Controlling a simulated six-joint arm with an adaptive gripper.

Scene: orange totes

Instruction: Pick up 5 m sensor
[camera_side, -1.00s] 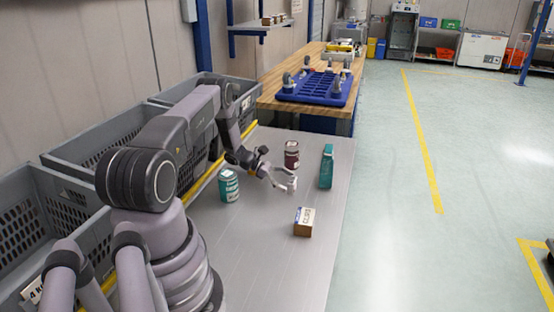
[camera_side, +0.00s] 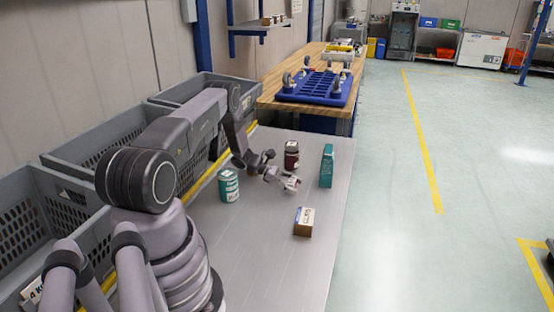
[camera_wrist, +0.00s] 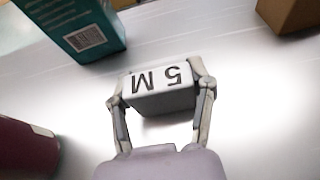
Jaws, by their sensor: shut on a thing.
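The 5 m sensor (camera_wrist: 160,90) is a small box with a white top marked "5 M", seen upside down in the wrist view. My gripper (camera_wrist: 160,98) has one finger on each side of it and is shut on it. In the side view my gripper (camera_side: 290,182) is over the metal table between the dark red can and the small cardboard box. The sensor is small and partly hidden by the fingers there. I cannot tell from the side view how far it is above the table.
A teal box (camera_side: 327,167), a dark red can (camera_side: 291,157), a teal can (camera_side: 229,187) and a small cardboard box (camera_side: 303,223) stand around on the metal table (camera_side: 262,262). Grey crates (camera_side: 98,147) line the left. The table's front middle is clear.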

